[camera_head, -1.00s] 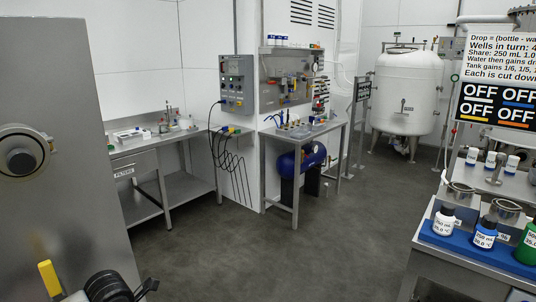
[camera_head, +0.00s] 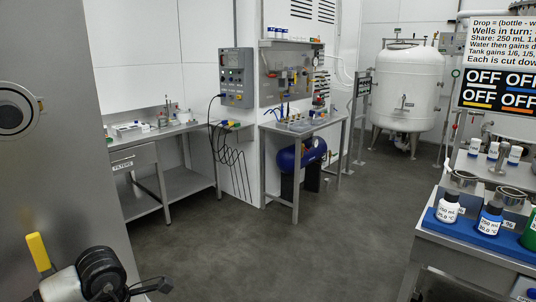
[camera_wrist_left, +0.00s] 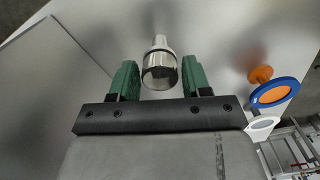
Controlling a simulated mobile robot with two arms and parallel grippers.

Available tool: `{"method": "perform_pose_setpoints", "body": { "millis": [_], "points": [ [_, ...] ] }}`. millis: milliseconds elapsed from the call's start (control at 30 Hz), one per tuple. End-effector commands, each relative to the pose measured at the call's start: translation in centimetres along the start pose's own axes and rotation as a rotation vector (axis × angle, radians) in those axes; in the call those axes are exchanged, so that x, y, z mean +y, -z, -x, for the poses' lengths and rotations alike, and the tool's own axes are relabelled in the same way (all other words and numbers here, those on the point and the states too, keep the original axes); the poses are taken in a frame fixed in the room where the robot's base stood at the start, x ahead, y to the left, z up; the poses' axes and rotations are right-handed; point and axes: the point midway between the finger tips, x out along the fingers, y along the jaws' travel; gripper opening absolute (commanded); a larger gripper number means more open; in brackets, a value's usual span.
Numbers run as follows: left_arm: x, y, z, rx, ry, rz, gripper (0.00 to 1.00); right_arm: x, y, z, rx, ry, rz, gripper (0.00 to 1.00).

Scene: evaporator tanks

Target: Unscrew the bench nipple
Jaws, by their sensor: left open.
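In the left wrist view, a shiny metal cylindrical fitting (camera_wrist_left: 160,69) with a narrower neck stands between the two green fingers of my left gripper (camera_wrist_left: 160,75). It looks like the bench nipple, but I cannot be sure. The fingers are apart, with a visible gap on each side of the fitting. In the head view, my left arm's black round joint shows at the bottom left; the fingers and the fitting cannot be made out there. My right gripper is not in view.
A blue-rimmed orange disc (camera_wrist_left: 275,92) is right of the fitting. A steel panel (camera_head: 60,150) fills the head view's left side. A workbench (camera_head: 299,129) with a blue tank (camera_head: 291,159) stands ahead. Bottles sit in a blue tray (camera_head: 470,236) at right. The middle floor is clear.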

Motion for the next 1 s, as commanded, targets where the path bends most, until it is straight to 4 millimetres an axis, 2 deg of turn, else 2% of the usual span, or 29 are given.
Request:
{"method": "perform_pose_setpoints", "body": {
  "millis": [233, 500, 767, 867, 1000],
  "points": [
    [0.0, 0.0, -0.3, 0.001, -0.001, -0.148, 0.48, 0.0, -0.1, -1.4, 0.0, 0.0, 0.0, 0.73],
    [0.0, 0.0, -0.2, 0.001, -0.002, -0.46, 0.48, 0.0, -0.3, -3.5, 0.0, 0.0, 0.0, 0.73],
    [0.0, 0.0, 0.1, 0.001, 0.0, -0.5, 0.48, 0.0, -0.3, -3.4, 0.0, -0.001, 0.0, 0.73],
    [0.0, 0.0, 0.1, 0.001, 0.0, -0.499, 0.36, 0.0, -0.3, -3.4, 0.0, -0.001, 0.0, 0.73],
    [0.0, 0.0, 0.0, 0.001, 0.001, -0.498, 0.14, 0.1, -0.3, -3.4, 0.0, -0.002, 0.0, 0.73]
  ]
}}
